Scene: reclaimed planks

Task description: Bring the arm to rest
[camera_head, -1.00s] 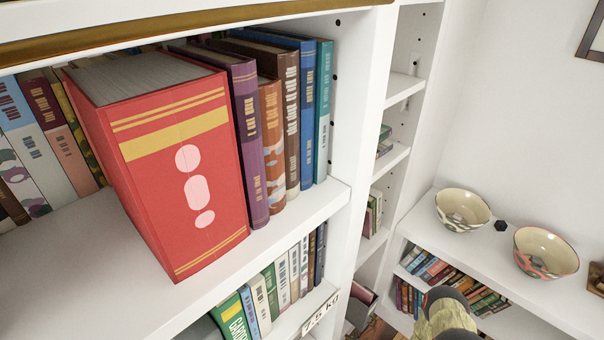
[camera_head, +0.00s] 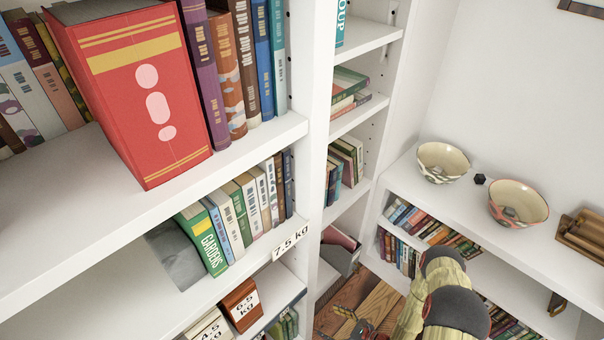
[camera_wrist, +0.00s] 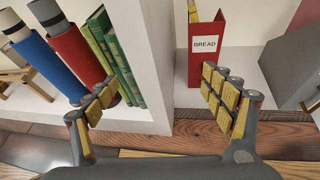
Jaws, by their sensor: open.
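My gripper (camera_wrist: 162,105) is open in the wrist view, its two fingers with yellowish pads spread wide and nothing between them. It points toward the low part of the shelving, above a plank floor (camera_wrist: 185,132). A red book or box labelled BREAD (camera_wrist: 205,62) stands beyond the right finger, apart from it as far as I can tell. In the head view my arm (camera_head: 440,295) shows at the bottom right, in front of the low bookcase. My gripper may show in part at the bottom edge of the head view, but I cannot tell its jaws there.
Red and blue rolls (camera_wrist: 62,68) and green books (camera_wrist: 115,65) stand near the left finger. A grey box (camera_wrist: 295,70) is at right. In the head view, a large red book (camera_head: 135,90) stands on the white shelf; two bowls (camera_head: 443,163) (camera_head: 518,203) sit on the low bookcase.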

